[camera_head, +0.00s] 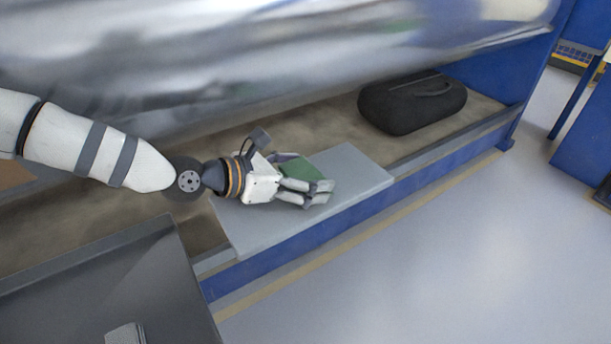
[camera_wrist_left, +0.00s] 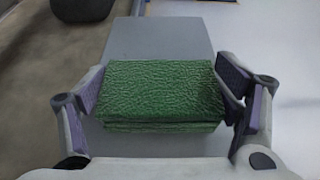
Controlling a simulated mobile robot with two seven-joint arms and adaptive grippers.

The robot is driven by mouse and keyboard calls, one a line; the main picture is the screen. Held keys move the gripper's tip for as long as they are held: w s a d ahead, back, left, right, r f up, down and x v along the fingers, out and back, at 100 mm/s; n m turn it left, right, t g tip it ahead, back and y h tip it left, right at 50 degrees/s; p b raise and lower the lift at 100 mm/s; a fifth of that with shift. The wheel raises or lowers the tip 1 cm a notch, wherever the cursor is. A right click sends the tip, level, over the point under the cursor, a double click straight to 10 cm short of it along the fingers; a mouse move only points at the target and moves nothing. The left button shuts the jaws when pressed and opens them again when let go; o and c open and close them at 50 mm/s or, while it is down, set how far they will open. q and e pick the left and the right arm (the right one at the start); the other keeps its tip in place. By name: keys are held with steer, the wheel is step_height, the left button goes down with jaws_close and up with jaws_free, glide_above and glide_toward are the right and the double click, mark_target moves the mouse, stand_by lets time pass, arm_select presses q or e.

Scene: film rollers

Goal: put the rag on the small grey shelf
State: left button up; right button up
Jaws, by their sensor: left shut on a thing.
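The rag is a folded green cloth (camera_wrist_left: 163,92) between the fingers of my left gripper (camera_wrist_left: 165,100) in the left wrist view. In the head view the rag (camera_head: 299,169) shows partly, with the left gripper (camera_head: 319,193) covering some of it. The left gripper is shut on the rag. Both are over the small grey shelf (camera_head: 353,180), a flat light grey plate below the big roller; it also shows in the left wrist view (camera_wrist_left: 172,38). I cannot tell whether the rag touches the shelf. My right gripper is not in view.
A black bag (camera_head: 412,102) lies on the brown ledge beyond the shelf. A large shiny film roller (camera_head: 250,60) hangs above and behind. A dark grey tray-like surface (camera_head: 95,285) is at the lower left. A blue beam (camera_head: 350,217) runs along the front, with open floor beyond.

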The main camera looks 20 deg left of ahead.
arm_select(q)
steer(key=shift+f, duration=0.1)
steer(key=o, duration=1)
steer(key=p+v, duration=0.5)
steer(key=v, duration=0.6)
steer(key=shift+s+a+r, duration=0.2)
steer(key=shift+r, duration=0.15)
steer(key=shift+s+a, duration=0.1)
steer(key=shift+s, duration=0.1)
steer(key=shift+f, duration=0.1)
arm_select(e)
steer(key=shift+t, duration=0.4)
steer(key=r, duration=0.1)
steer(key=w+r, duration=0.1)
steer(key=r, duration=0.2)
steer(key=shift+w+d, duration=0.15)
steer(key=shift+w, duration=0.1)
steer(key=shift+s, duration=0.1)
